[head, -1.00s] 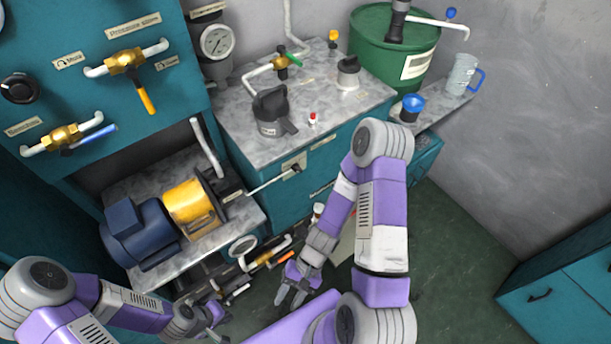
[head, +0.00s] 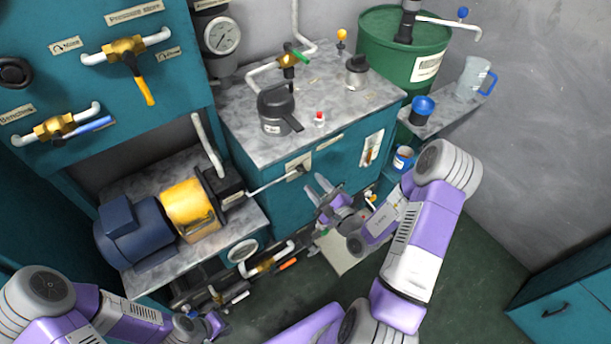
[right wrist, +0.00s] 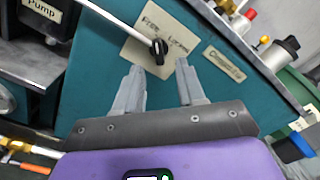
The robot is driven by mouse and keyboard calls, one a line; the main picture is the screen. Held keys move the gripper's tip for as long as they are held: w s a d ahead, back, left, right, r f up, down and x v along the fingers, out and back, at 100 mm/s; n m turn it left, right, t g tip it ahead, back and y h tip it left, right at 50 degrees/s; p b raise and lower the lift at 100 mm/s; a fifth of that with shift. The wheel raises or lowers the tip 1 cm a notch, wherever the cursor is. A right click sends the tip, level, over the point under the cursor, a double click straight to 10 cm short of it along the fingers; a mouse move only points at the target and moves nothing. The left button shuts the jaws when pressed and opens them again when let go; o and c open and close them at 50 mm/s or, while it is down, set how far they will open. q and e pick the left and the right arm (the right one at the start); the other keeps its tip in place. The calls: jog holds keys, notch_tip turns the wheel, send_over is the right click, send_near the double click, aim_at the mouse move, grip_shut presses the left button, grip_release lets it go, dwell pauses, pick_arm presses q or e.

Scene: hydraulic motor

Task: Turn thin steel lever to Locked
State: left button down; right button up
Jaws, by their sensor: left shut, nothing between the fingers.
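The thin steel lever (head: 272,182) runs out from the black pump block (head: 225,190) across the teal cabinet front. Its black knob (right wrist: 158,50) lies in front of a plate marked Free and Locked (right wrist: 150,35) in the right wrist view, where the lever (right wrist: 115,22) enters from the upper left. My right gripper (head: 322,186) is open and empty, just below and right of the knob. In the right wrist view its fingers (right wrist: 160,75) point at the plate, the knob ahead between them, with no contact visible. My left gripper (head: 218,325) is shut and empty, low at the left.
A blue motor with a yellow coupling (head: 190,207) stands left of the lever. Pipes (head: 270,262) run below. Open floor lies at the lower right.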

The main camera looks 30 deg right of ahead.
aim_at(304, 173)
jog(key=w, duration=0.3)
jog(key=w+b, duration=0.1)
jog(key=w, duration=0.1)
jog(key=shift+w+a, duration=0.25)
jog(key=shift+a, duration=0.05)
grip_shut()
jog(key=shift+r+m+p, duration=0.1)
jog(key=shift+m+p, duration=0.5)
jog(key=shift+p, duration=0.25)
jog(key=m+p, duration=1)
jog(key=m, duration=0.1)
jog(key=shift+m, duration=0.3)
jog(key=m+p, duration=0.3)
jog(key=m, duration=0.1)
jog(key=shift+m, duration=0.4)
jog(key=shift+f+m, duration=0.2)
jog(key=shift+m, duration=0.1)
